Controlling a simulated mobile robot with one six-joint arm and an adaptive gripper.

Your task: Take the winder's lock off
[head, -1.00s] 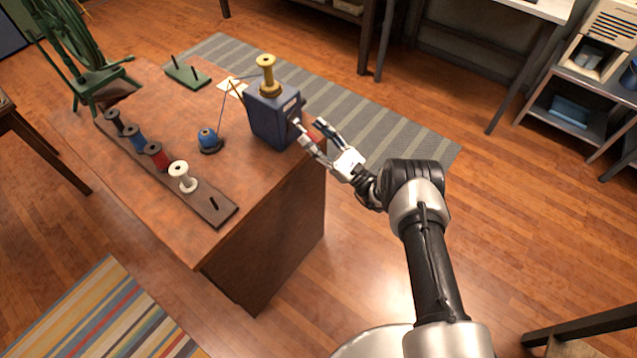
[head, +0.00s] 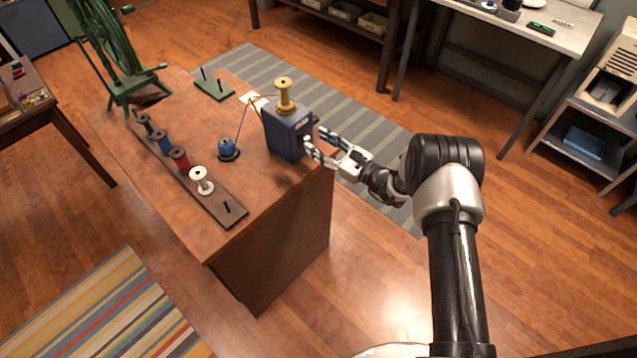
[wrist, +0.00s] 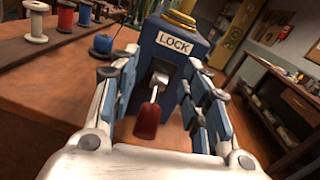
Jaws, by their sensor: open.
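The winder (head: 288,133) is a blue box near the right edge of the wooden table, with a yellow spool (head: 285,96) on top. In the wrist view the winder (wrist: 187,26) faces me with a white LOCK label (wrist: 174,43). Below the label is a lever (wrist: 149,112) with a metal shank and a red handle hanging down, tilted a little left. My gripper (head: 315,145) is at the winder's right side. In the wrist view its open fingers (wrist: 158,95) lie on both sides of the lever, with gaps. The head view hides the lever behind the fingers.
A rack (head: 215,203) with several thread spools lies along the table's left side. A blue ball-like thread holder (head: 228,147) stands left of the winder. A green peg base (head: 214,91) is at the back. The floor right of the table is clear.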

